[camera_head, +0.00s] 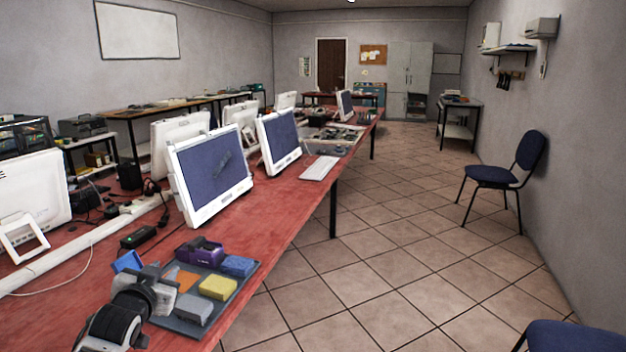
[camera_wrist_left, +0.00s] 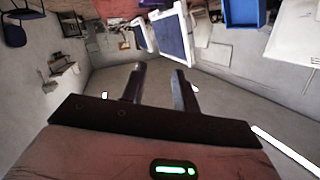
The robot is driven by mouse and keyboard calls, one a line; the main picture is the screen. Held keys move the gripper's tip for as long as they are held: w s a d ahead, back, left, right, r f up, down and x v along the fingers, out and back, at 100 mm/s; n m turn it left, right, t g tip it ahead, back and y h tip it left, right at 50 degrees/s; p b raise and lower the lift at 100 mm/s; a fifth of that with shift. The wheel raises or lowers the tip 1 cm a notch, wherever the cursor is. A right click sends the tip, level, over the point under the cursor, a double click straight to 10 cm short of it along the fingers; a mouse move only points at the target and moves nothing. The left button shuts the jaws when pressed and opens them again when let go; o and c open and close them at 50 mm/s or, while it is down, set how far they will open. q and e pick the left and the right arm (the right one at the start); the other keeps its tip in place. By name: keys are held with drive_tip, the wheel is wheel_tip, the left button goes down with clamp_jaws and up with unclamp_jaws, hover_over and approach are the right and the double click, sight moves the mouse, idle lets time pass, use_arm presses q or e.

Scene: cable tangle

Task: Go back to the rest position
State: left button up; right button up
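My left gripper (camera_head: 160,280) is at the lower left of the head view, over the near end of the red table (camera_head: 270,205). In the left wrist view its two fingers (camera_wrist_left: 160,85) stand apart with nothing between them. Just right of it, a dark tray (camera_head: 248,280) holds a grey block (camera_head: 192,309), a yellow block (camera_head: 218,287), a blue block (camera_head: 237,266) and an orange piece (camera_head: 186,280). The gripper hides part of the tray. My right gripper shows in neither view. No cable is held.
A purple box (camera_head: 199,253) and a blue bin (camera_head: 127,262) are near the gripper. A monitor (camera_head: 210,173) and several others line the table. A black adapter (camera_head: 138,238) and cables lie at left. Floor (camera_head: 400,250) right of the table is clear up to a blue chair (camera_head: 495,174).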

use_arm(q)
drive_tip(key=s+d+f+g+h, duration=0.2)
drive_tip(key=s+d+f, duration=0.7)
drive_tip(key=s+f, duration=0.5)
drive_tip(key=s+d+f+g+h, duration=0.1)
drive_tip(key=s+d, duration=0.3)
drive_tip(key=s, duration=0.6)
drive_tip(key=s+d+f+g+h, duration=0.1)
drive_tip(key=s+d+f+g, duration=0.1)
drive_tip(key=s, duration=0.8)
drive_tip(key=shift+s+d+f, duration=0.4)
drive_tip(key=shift+d+f, duration=0.5)
drive_tip(key=shift+d, duration=0.2)
